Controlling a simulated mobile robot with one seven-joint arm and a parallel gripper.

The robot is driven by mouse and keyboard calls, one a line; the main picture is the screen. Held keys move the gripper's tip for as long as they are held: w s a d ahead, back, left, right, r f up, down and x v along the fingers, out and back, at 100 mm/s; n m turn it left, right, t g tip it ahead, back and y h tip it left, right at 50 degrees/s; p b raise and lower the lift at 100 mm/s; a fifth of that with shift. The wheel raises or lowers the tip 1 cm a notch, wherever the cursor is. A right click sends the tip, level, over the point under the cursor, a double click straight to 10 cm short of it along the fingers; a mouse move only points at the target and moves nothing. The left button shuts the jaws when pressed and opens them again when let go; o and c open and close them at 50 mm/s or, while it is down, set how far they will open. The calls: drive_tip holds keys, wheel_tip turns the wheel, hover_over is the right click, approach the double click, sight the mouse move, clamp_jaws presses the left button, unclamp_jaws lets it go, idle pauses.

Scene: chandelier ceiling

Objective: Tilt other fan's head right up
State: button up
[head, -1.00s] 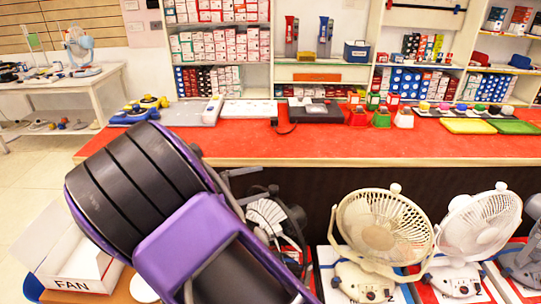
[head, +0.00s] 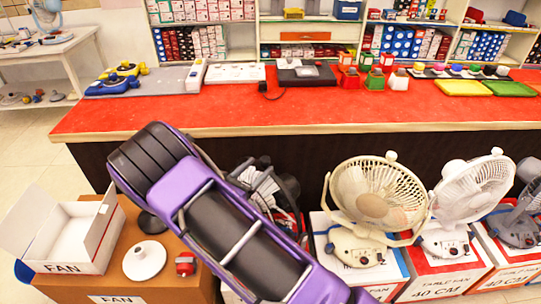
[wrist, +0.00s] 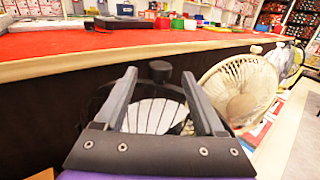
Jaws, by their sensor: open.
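Several table fans stand in a row on boxes below the red counter. A dark fan with a pale inner part (head: 285,190) is partly hidden behind my purple arm in the head view. In the wrist view, its dark round head (wrist: 155,115) shows between and beyond the fingers of my gripper (wrist: 159,73). My gripper is open, and contact with the fan cannot be told. A cream fan (head: 375,198) stands to its right and also shows in the wrist view (wrist: 240,90). A white fan (head: 470,190) and a dark grey fan (head: 522,215) stand farther right.
The red counter (head: 330,105) runs above and behind the fans, carrying trays and small items. An open white box (head: 75,235) and a white disc (head: 144,260) lie on a brown box at left. Pale floor is clear at far left and, in the wrist view, at right.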

sight(268, 158)
drive_tip(key=x, duration=0.7)
drive_tip(key=shift+w, duration=0.15)
clamp_jaws()
idle(1.2)
